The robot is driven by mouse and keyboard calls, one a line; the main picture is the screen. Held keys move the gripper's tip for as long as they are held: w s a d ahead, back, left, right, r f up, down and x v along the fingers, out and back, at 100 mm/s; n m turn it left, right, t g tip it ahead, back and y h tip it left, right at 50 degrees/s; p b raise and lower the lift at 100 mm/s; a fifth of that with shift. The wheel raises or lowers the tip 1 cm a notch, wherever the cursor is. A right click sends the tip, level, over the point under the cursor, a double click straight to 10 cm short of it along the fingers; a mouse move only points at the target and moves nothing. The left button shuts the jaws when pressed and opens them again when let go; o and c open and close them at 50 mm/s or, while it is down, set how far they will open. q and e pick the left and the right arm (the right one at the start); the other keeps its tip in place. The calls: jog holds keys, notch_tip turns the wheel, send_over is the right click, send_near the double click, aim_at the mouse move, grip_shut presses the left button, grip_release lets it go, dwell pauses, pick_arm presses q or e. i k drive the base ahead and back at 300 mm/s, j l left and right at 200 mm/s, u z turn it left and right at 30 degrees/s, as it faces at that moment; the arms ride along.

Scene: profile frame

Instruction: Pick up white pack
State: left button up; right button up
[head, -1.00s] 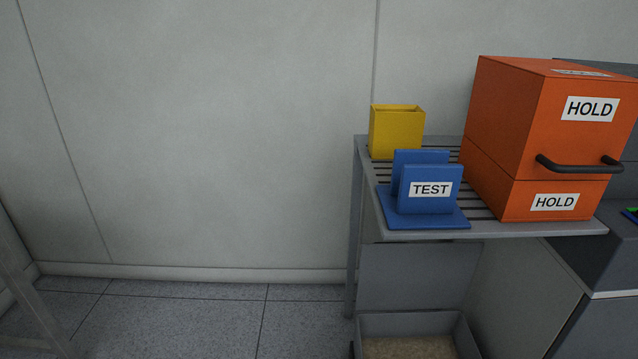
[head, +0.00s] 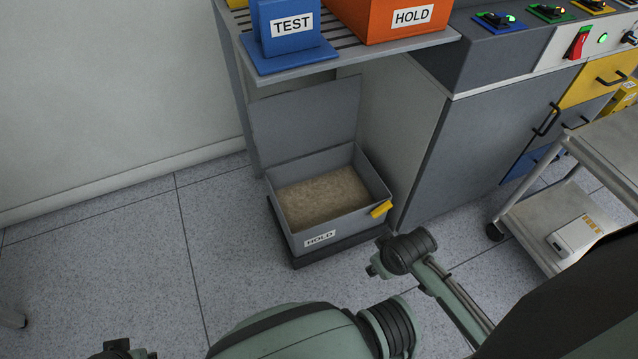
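A small white pack (head: 577,236) with yellowish marks on its top lies on the lower shelf of a grey cart (head: 540,222) at the right of the head view. Green-grey and black links of my own arms show along the bottom of the view, left of and below the cart. Neither of my grippers can be made out in the head view. Nothing is seen touching the pack.
An open grey bin (head: 288,224) labelled HOLD stands on the floor under a slatted shelf holding a blue TEST stand (head: 288,46) and an orange HOLD box (head: 408,36). A grey console (head: 478,130) stands between shelf and cart.

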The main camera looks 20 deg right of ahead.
aim_at(569, 238)
jog(key=l+z, duration=0.15)
jog(key=z, duration=0.85)
jog(key=j+z, duration=0.1)
jog(key=z, duration=1.35)
jog(key=i+l+z, duration=0.1)
jog(key=z, duration=0.15)
